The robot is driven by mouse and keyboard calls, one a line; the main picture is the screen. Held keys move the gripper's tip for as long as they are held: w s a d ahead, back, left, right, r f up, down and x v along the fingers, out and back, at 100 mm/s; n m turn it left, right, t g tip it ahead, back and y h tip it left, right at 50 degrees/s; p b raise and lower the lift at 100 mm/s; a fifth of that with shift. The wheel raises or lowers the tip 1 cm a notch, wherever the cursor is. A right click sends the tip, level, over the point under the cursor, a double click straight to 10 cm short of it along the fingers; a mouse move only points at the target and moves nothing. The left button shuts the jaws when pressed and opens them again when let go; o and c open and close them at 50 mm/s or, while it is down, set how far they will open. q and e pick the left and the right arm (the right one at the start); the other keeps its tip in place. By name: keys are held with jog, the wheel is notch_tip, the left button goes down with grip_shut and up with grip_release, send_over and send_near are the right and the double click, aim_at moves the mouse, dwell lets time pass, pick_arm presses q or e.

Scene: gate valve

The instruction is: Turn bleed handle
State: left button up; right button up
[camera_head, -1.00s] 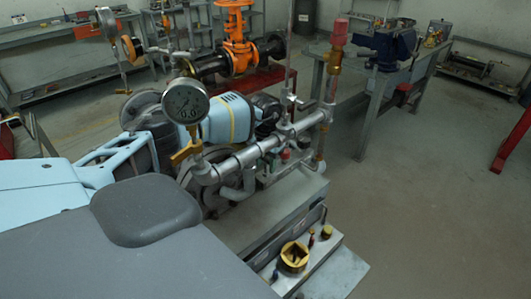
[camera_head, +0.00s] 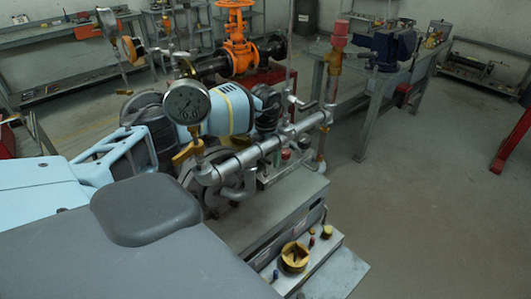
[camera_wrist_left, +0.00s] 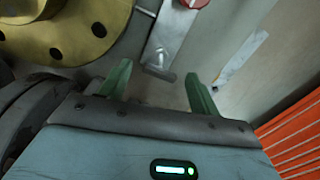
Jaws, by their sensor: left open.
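A small silver lever (camera_head: 300,103), which looks like the bleed handle, sits by the thin vertical pipe on the pipe assembly in the head view. My left gripper (camera_head: 270,102) is just left of it, behind the gauge; its fingertips are hard to make out there. In the left wrist view my left gripper (camera_wrist_left: 158,72) has its two green fingers spread apart, with nothing held. A grey metal lever-like piece (camera_wrist_left: 172,35) with a bent end appears beyond and between the fingers; I cannot tell if it is the same lever. My right gripper is out of view.
A pressure gauge (camera_head: 187,103) stands on the silver pipe (camera_head: 250,155) in front of my left arm. An orange gate valve (camera_head: 237,45) is behind. A red-topped fitting (camera_head: 340,35) rises at right. A brass flange (camera_wrist_left: 70,25) is close at upper left in the wrist view. Open floor lies right.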

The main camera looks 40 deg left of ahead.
aim_at(266, 158)
pick_arm(q)
jog(key=shift+r, duration=2.4)
